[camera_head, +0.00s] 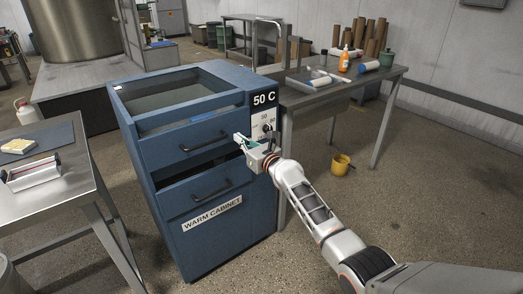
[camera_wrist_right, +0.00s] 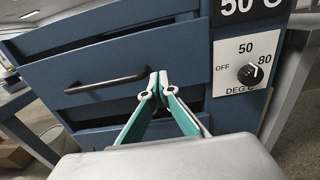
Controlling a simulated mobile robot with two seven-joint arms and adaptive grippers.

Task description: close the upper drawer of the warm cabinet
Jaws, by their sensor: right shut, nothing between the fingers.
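The blue warm cabinet (camera_head: 118,88) stands in the middle of the head view. Its upper drawer front (camera_head: 165,150) has a dark bar handle (camera_head: 207,142), also in the right wrist view (camera_wrist_right: 104,85). The upper drawer seems to stand out somewhat; how far is hard to tell. A dark gap shows below it, above the lower drawer (camera_head: 170,203). My right gripper (camera_head: 239,138) is shut and empty at the right part of the upper drawer front. In the wrist view its fingertips (camera_wrist_right: 159,82) meet right of the handle; contact is unclear. My left gripper is out of view.
A dial panel (camera_wrist_right: 247,67) is beside the drawer front, right of my fingers. A metal table (camera_head: 300,98) with bottles and rolls stands right of the cabinet. Another table (camera_head: 75,205) is at left.

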